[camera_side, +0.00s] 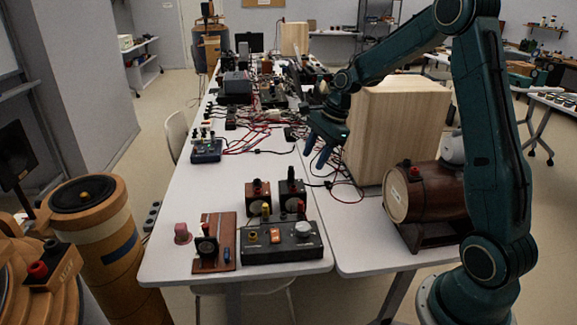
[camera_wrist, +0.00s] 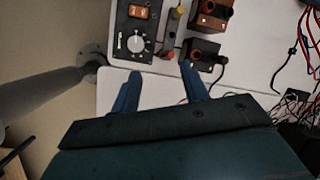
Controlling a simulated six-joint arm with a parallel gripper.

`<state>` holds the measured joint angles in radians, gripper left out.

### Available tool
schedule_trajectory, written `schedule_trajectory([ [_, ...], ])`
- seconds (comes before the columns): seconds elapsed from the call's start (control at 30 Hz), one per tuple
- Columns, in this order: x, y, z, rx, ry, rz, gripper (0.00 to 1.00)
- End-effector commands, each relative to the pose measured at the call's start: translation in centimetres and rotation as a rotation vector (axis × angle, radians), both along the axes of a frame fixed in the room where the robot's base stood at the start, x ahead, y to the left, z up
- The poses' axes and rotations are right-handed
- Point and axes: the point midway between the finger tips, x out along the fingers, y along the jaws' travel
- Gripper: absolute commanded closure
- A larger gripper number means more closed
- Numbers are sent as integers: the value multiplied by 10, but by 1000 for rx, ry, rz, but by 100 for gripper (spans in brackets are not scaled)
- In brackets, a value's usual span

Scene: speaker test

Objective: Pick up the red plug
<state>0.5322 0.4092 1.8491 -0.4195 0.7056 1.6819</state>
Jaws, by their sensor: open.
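Several small red parts could be the red plug, and I cannot tell which one it is. One is a small red upright piece (camera_side: 300,206) behind the right part of the black control panel (camera_side: 281,256). My gripper (camera_side: 316,157) is open and empty above the table, behind and right of the boxes. In the wrist view my gripper (camera_wrist: 161,72) points toward the panel and boxes.
A large wooden box (camera_side: 392,135) stands right of my gripper. A brown barrel (camera_side: 425,192) lies on a stand in front of it. Cables (camera_side: 262,143) and instruments crowd the table's far part. The white table (camera_side: 195,180) is clear along its left middle.

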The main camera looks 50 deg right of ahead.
Motion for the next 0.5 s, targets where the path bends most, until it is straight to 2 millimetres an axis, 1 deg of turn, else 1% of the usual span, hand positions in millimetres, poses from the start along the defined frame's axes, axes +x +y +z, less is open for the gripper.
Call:
schedule_trajectory([
  [0.03, 4, -10, -13, 30, 19, -60, 55],
  [0.23, 15, -38, -50, 131, 71, -266, 55],
  [0.3, 17, -44, -59, 155, 85, -316, 55],
  [0.4, 18, -50, -66, 177, 96, -360, 55],
  [0.5, 19, -52, -69, 187, 100, -380, 55],
])
